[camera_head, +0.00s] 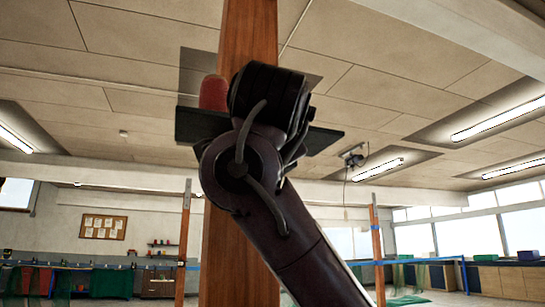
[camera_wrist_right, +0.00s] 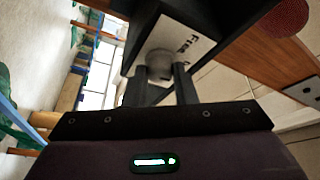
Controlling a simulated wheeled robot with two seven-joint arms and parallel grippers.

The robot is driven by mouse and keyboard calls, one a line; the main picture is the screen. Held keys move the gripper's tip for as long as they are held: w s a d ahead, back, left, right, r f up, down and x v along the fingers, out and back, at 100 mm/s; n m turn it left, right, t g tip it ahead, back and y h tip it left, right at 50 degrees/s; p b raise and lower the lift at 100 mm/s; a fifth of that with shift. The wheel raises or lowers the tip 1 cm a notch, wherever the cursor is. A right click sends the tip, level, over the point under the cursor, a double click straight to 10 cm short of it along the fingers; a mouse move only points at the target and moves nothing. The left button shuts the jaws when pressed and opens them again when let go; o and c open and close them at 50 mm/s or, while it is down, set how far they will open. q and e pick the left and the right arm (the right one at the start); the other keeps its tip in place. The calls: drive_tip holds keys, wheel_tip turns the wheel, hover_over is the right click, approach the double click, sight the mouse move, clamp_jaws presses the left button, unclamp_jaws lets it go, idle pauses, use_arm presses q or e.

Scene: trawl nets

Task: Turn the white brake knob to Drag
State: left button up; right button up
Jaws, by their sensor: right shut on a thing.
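The white brake knob (camera_wrist_right: 159,62) shows in the wrist view, set on a pale plate with lettering that seems to read "Free" (camera_wrist_right: 190,45). The knob's pointing direction cannot be made out. My right gripper (camera_wrist_right: 164,78) has its two dark fingers on either side of the knob and is shut on it. In the head view my right arm rises in front of the wooden post (camera_head: 238,25) and hides the knob and the fingers. A dark flat mount (camera_head: 325,138) sticks out on both sides behind the wrist. My left gripper is in neither view.
A red rounded thing (camera_head: 213,92) stands at the mount's left; a red textured round thing (camera_wrist_right: 285,18) is at the wrist view's top right. A wall socket plate (camera_wrist_right: 303,92) is on the wood. Further posts (camera_head: 377,250), benches and nets stand far behind.

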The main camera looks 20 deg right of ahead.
drive_tip(key=shift+m+b, duration=0.3)
drive_tip(key=shift+m, duration=0.2)
drive_tip(key=shift+g, duration=0.3)
drive_tip(key=o, duration=1)
drive_tip(key=shift+w, duration=0.1)
drive_tip(key=b+v, duration=0.4)
drive_tip(key=v, duration=0.3)
drive_tip(key=shift+s+a+b, duration=0.2)
drive_tip(key=shift+s+b, duration=0.15)
